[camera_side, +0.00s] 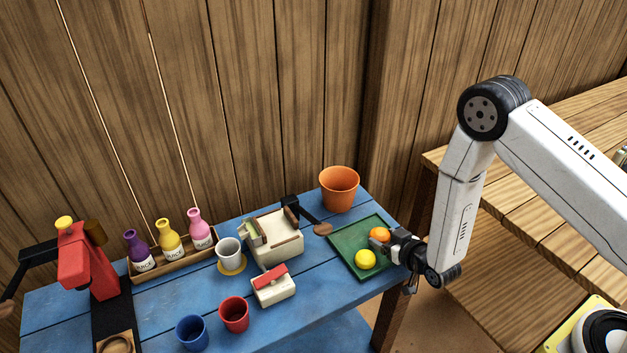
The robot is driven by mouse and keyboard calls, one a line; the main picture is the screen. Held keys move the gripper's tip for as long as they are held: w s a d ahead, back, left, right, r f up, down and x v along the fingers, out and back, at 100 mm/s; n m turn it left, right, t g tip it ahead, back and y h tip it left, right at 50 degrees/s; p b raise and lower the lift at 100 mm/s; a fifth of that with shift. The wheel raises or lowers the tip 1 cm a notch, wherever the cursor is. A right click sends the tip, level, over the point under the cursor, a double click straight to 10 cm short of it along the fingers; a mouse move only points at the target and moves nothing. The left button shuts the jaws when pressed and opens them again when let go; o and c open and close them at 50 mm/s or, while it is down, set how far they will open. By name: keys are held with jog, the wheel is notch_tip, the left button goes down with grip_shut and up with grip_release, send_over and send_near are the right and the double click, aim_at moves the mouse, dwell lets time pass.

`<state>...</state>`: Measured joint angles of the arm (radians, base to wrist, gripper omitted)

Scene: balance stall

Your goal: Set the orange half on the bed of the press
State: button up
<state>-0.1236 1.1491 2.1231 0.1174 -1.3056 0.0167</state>
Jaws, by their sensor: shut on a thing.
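The orange half (379,234) is at the fingertips of my gripper (387,245), which is shut on it at the right end of the blue table. It is over or just at the green tray (345,246); I cannot tell whether it touches the tray. The fingers hide part of it, and its cut face cannot be made out. A cream block with a black arm and wooden knob (274,238) stands left of the tray. A red lever machine (88,262) stands at the far left. I cannot tell for sure which of these is the press.
A yellow fruit (365,259) lies on the tray. An orange pot (339,188) stands behind it.

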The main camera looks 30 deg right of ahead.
jog(key=shift+f, duration=0.15)
jog(key=o, duration=1)
jog(key=shift+s+r, duration=0.1)
jog(key=shift+r, duration=0.15)
jog(key=shift+v, duration=5.9)
